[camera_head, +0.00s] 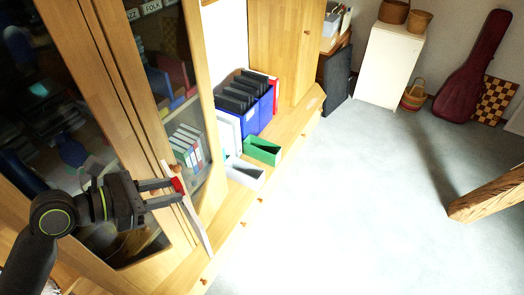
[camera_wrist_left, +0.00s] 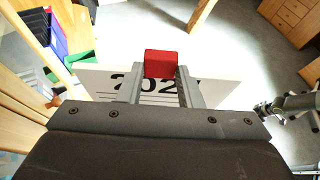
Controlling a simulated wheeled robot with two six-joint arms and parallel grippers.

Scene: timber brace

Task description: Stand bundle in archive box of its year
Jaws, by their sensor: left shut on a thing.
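My left gripper (camera_head: 178,186) is shut on the red tab of a white bundle (camera_head: 197,222), in front of the glass-doored cabinet. In the head view the bundle shows nearly edge-on as a thin tilted panel. In the left wrist view the red tab (camera_wrist_left: 160,64) sits between the fingertips, and the bundle's white face (camera_wrist_left: 220,84) carries large black digits starting "202"; the last digit is partly hidden by a finger. A green open box (camera_head: 263,150) and a white open box (camera_head: 245,173) stand on the ledge beyond the gripper.
Blue boxes (camera_head: 266,108) with dark folders stand behind the green box on the wooden ledge (camera_head: 222,208). The cabinet's glass door (camera_head: 175,70) is close to the left arm. The floor (camera_head: 350,200) right of the ledge is clear; a wooden beam (camera_head: 488,195) juts in at right.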

